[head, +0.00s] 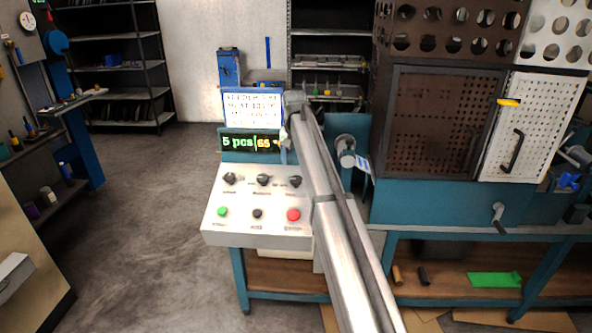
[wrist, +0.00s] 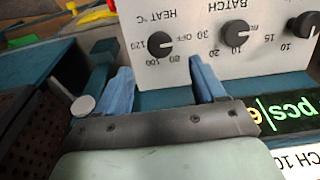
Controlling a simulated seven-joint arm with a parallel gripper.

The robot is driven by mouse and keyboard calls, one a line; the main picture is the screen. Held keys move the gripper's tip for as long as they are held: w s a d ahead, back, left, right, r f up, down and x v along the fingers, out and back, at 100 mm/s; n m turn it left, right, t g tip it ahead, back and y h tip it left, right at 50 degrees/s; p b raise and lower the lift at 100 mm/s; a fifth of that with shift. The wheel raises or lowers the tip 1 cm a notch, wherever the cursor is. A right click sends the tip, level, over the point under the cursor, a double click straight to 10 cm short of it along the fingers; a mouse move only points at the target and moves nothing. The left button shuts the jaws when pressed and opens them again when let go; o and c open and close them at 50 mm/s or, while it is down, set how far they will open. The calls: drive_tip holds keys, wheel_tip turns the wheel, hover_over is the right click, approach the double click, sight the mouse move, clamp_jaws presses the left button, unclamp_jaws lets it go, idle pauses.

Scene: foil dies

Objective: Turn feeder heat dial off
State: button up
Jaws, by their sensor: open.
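The heat dial is a black round knob (wrist: 160,44) on the white control panel, under upside-down "HEAT" lettering in the wrist view. Numbers 80, 100 and 120 and the word OFF are printed around it. Its exact pointer setting is too small to tell. In the head view it is the rightmost black knob (head: 295,182), close beside my arm. My gripper (wrist: 161,72) is open and empty, its two blue fingers apart. In the wrist view the dial appears just beyond the gap between the fingertips. The head view shows the gripper poorly, behind my arm's end.
The batch dial (wrist: 234,32) is beside the heat dial, with another knob (wrist: 308,24) farther along. Green (head: 222,212), black (head: 257,214) and red (head: 293,215) buttons line the panel's lower part. A lit display (head: 250,143) stands behind the panel. A brown perforated guard (head: 440,125) is at right.

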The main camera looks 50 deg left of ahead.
drive_tip(key=r, duration=0.5)
drive_tip(key=shift+s+d+r, duration=0.3)
drive_tip(key=w+d+f+m+g+h, duration=0.1)
drive_tip(key=w+d+f, duration=0.5)
drive_tip(key=d+f, duration=0.65)
drive_tip(key=w+d+f+m+h, duration=0.1)
drive_tip(key=w+d+f, duration=0.4)
drive_tip(key=d+f, duration=0.7)
drive_tip(key=s+d+f+m+g, duration=0.1)
drive_tip(key=s+d+f+m, duration=0.15)
drive_tip(key=d+f, duration=1.45)
drive_tip(key=s+d+f+m+g, duration=0.1)
drive_tip(key=s+d+f+g, duration=0.15)
drive_tip(key=d+f, duration=1.45)
drive_tip(key=s+d+f, duration=0.4)
drive_tip(key=s+d, duration=0.6)
drive_tip(key=d, duration=0.4)
drive_tip(key=s+d+f+m+g, duration=0.1)
drive_tip(key=s+d+m, duration=0.1)
drive_tip(key=s+d, duration=0.5)
drive_tip(key=s+d+f+m+g, duration=0.1)
drive_tip(key=s+d, duration=0.7)
drive_tip(key=s, duration=1.1)
drive_tip(key=shift+s+f+m+g+y, duration=0.35)
drive_tip(key=shift+f+g+y, duration=0.05)
drive_tip(key=shift+f+g, duration=0.4)
